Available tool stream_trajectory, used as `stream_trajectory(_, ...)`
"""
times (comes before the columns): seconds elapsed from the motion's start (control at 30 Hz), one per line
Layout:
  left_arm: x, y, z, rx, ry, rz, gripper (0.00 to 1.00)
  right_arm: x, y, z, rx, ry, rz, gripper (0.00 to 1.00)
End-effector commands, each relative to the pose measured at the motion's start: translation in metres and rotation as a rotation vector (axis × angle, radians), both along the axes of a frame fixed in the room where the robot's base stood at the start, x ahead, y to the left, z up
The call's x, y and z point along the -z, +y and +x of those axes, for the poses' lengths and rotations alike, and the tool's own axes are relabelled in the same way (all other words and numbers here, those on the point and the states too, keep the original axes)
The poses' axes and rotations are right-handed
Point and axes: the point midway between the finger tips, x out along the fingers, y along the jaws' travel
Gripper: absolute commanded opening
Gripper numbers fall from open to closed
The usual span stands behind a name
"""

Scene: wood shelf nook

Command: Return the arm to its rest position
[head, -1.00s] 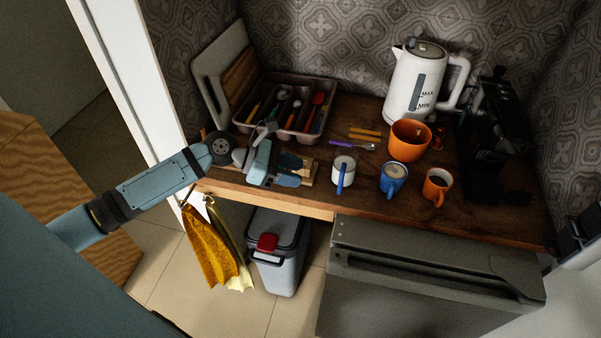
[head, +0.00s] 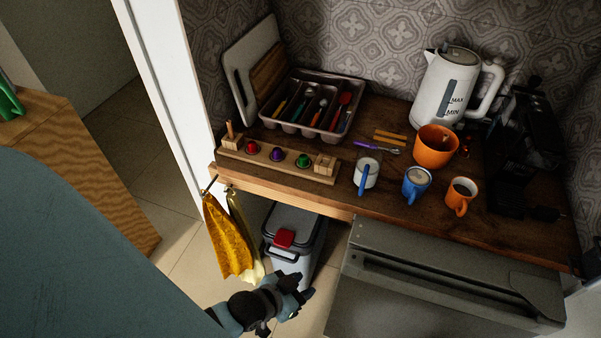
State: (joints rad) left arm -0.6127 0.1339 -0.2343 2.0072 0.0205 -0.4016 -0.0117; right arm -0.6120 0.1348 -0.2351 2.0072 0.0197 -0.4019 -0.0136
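My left gripper (head: 303,289) is low in the head view, in front of the counter and over the lower part of the trash bin. It is clear of everything on the counter and seems to hold nothing. Its fingers are small and dark, so their opening cannot be judged. Most of that arm is hidden behind my teal body at the lower left.
The counter (head: 390,225) holds a wooden capsule rack (head: 313,173), a cutlery tray (head: 350,133), mugs, an orange bowl (head: 435,147) and a kettle (head: 440,95). Cloths (head: 228,240) hang beside the bin (head: 292,226). A grey appliance (head: 450,285) stands below.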

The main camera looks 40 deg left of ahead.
Motion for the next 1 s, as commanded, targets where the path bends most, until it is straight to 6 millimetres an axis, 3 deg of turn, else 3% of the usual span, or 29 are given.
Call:
stream_trajectory(0.27,-0.001,0.000,0.000,0.003,-0.002,0.005,0.38,-0.001,0.000,0.000,0.000,0.000,0.000,0.47)
stream_trajectory(0.37,-0.010,0.000,0.000,0.002,-0.003,0.005,0.38,-0.010,0.000,0.000,0.001,0.001,-0.001,0.47)
stream_trajectory(0.47,-0.029,0.001,0.000,0.003,-0.004,0.007,0.38,-0.029,-0.001,0.000,0.001,-0.001,-0.003,0.47)
stream_trajectory(0.7,-0.091,0.004,-0.001,0.001,-0.011,0.016,0.38,-0.094,-0.005,0.001,0.003,-0.015,-0.013,0.47)
stream_trajectory(0.8,-0.106,0.005,-0.001,0.002,-0.016,0.019,0.38,-0.108,-0.006,0.000,0.004,-0.020,-0.015,0.47)
stream_trajectory(1.0,-0.101,0.006,-0.001,0.000,-0.019,0.021,0.38,-0.100,-0.007,-0.002,0.003,-0.016,-0.019,0.47)
